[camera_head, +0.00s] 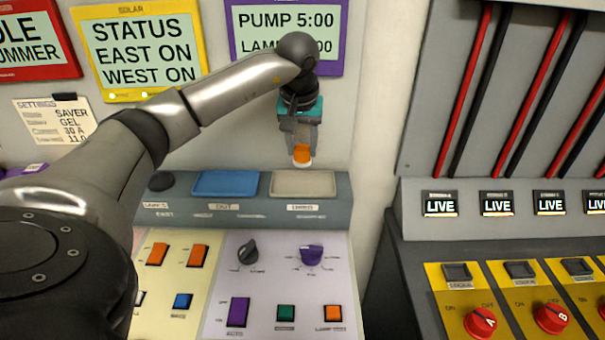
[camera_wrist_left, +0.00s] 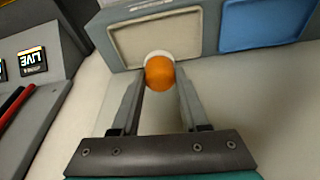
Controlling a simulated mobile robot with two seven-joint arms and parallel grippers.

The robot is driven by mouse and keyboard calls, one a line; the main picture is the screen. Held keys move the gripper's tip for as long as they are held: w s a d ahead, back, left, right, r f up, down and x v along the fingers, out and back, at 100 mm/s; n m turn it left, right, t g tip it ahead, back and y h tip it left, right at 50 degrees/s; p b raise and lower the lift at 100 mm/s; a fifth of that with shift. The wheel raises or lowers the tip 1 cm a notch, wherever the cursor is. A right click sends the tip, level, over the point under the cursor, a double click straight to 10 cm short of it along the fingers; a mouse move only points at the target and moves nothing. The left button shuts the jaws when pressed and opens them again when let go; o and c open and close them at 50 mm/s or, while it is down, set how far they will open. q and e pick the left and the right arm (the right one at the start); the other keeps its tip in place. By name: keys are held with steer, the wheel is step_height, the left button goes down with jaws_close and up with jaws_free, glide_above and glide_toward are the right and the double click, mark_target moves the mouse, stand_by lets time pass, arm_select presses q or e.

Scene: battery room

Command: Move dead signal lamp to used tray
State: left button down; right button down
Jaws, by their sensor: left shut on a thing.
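The signal lamp (camera_head: 302,154) is a small orange dome with a white base. My left gripper (camera_head: 302,147) is shut on it. It appears held above the ledge, near the beige tray (camera_head: 303,183); the exact gap is hard to judge. In the left wrist view the lamp (camera_wrist_left: 160,73) sits between the two fingertips, with the beige tray (camera_wrist_left: 157,36) just beyond it. A blue tray (camera_head: 226,184) is left of the beige one, with a label that seems to read OUT. The beige tray's label is too small to read surely. Both trays look empty. My right gripper is not in view.
A dark round socket (camera_head: 161,181) is left of the blue tray. Below the ledge is a panel with a purple knob (camera_head: 312,254) and several switches. A display (camera_head: 287,35) hangs above. A grey cabinet with red knobs (camera_head: 480,323) stands at right.

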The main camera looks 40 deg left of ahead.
mark_target(302, 162)
arm_select(q)
steer(key=shift+d+f, duration=0.1)
steer(key=shift+f, duration=2.95)
steer(key=shift+f, duration=0.15)
steer(key=shift+c, duration=2.1)
jaws_free()
steer(key=v, duration=1.2)
steer(key=shift+p, duration=0.3)
